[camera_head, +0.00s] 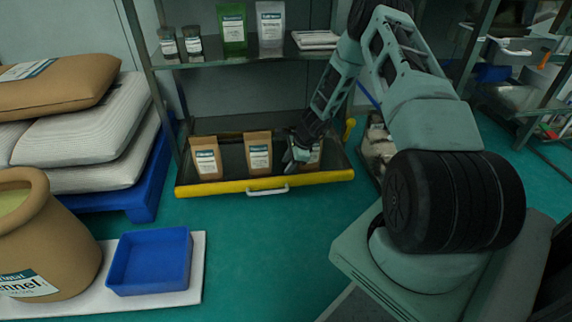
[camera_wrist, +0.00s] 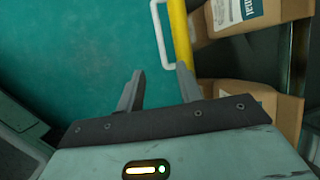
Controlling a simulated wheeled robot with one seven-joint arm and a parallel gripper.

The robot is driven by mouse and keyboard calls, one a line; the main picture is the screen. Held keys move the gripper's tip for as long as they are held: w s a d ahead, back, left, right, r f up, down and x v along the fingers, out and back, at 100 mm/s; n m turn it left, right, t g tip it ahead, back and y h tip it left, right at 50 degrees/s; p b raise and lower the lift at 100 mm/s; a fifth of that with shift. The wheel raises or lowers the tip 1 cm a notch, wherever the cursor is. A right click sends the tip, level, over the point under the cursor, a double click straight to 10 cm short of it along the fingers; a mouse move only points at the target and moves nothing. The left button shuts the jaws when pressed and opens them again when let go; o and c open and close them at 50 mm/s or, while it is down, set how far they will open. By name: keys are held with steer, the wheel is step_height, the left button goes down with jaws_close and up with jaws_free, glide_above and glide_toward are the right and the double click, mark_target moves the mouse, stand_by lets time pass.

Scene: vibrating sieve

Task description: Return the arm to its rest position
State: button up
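My gripper (camera_head: 293,157) is stretched out over the right part of a pulled-out drawer, in front of a brown paper bag (camera_head: 312,154). The bag is partly hidden by my gripper in the head view. In the wrist view my gripper (camera_wrist: 160,85) shows two grey fingers spread apart with nothing between them. The yellow drawer front (camera_wrist: 181,38) and its white handle (camera_wrist: 161,35) lie just beyond the fingers. Brown bags with white-and-teal labels (camera_wrist: 250,14) stand at the right of the wrist view.
The drawer (camera_head: 225,187) also holds two more brown bags, one at the left (camera_head: 206,158) and one in the middle (camera_head: 257,153). A blue bin (camera_head: 150,284) and a large brown sack (camera_head: 45,240) stand at the lower left. Sacks lie on a blue pallet (camera_head: 143,200). Green floor between is clear.

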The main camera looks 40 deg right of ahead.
stand_by(0.4)
steer(key=w+a+r+n+g+y, duration=0.1)
steer(key=w+a+r+n+y, duration=0.1)
steer(key=a+r+n, duration=1)
steer(key=s+a+r+n+g, duration=0.1)
steer(key=s+a+r, duration=0.25)
steer(key=a, duration=0.35)
steer(key=s+a+r+n, duration=0.2)
steer(key=a+r, duration=0.2)
steer(key=a, duration=0.2)
steer(key=s+a+r+n+g, duration=0.1)
steer(key=s+a+r, duration=0.15)
steer(key=a, duration=0.45)
steer(key=s+a+r+n+g+h, duration=0.1)
steer(key=s+a+r+n, duration=0.3)
steer(key=s, duration=0.2)
steer(key=s+a+r+n, duration=0.3)
steer(key=s+a+n, duration=0.1)
steer(key=s, duration=0.2)
steer(key=s+r+n+h, duration=0.35)
steer(key=s+n, duration=0.45)
steer(key=s, duration=0.6)
step_height(320, 180, up, 38)
steer(key=d+p, duration=0.1)
steer(key=p, duration=3.7)
steer(key=shift+r+p, duration=0.15)
steer(key=shift+p, duration=0.2)
steer(key=shift+y, duration=0.25)
